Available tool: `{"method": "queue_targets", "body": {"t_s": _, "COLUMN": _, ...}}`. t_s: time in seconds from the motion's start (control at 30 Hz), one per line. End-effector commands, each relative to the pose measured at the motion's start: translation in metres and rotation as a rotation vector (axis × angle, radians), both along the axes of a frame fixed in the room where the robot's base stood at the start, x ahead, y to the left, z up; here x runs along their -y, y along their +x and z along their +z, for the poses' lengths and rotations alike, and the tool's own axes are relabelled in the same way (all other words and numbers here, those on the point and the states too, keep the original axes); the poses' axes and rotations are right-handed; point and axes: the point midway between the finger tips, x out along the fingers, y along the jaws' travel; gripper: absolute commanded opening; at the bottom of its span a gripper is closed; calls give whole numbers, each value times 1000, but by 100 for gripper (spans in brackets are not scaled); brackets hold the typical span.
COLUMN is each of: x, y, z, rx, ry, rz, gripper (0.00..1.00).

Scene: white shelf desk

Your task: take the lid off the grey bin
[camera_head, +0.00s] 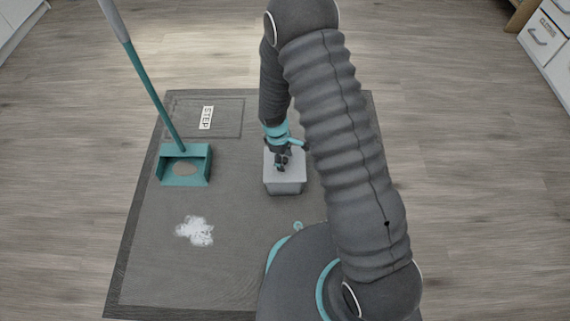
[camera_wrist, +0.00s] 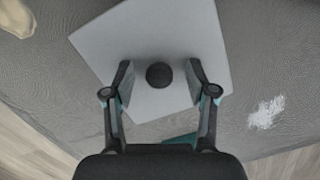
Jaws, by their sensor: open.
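The grey bin (camera_head: 285,188) stands on the dark mat, partly hidden by my arm in the head view. Its light grey lid (camera_head: 296,175) lies on top of it. The lid (camera_wrist: 180,40) fills the upper middle of the wrist view, with a round dark knob (camera_wrist: 159,75) at its centre. My gripper (camera_head: 282,165) is over the lid. In the wrist view my gripper (camera_wrist: 158,78) is open, with one finger on each side of the knob and a gap on both sides.
A teal dustpan (camera_head: 170,180) with a long handle stands on the mat (camera_head: 150,270) at left. A white powdery patch (camera_head: 194,231) lies in front of it. A "STEP" label (camera_head: 206,117) is at the mat's back. White drawers (camera_head: 545,40) stand at far right.

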Motion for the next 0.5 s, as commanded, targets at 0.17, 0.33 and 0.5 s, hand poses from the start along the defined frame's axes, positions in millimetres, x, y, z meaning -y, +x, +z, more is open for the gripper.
{"method": "queue_targets", "body": {"t_s": 0.17, "x": 0, "y": 1, "z": -1, "rx": 1, "ry": 1, "rz": 0, "gripper": 57}}
{"method": "queue_targets", "body": {"t_s": 0.33, "x": 0, "y": 1, "z": -1, "rx": 1, "ry": 1, "rz": 0, "gripper": 24}}
{"method": "queue_targets", "body": {"t_s": 0.5, "x": 0, "y": 0, "z": -1, "rx": 1, "ry": 1, "rz": 0, "gripper": 0}}
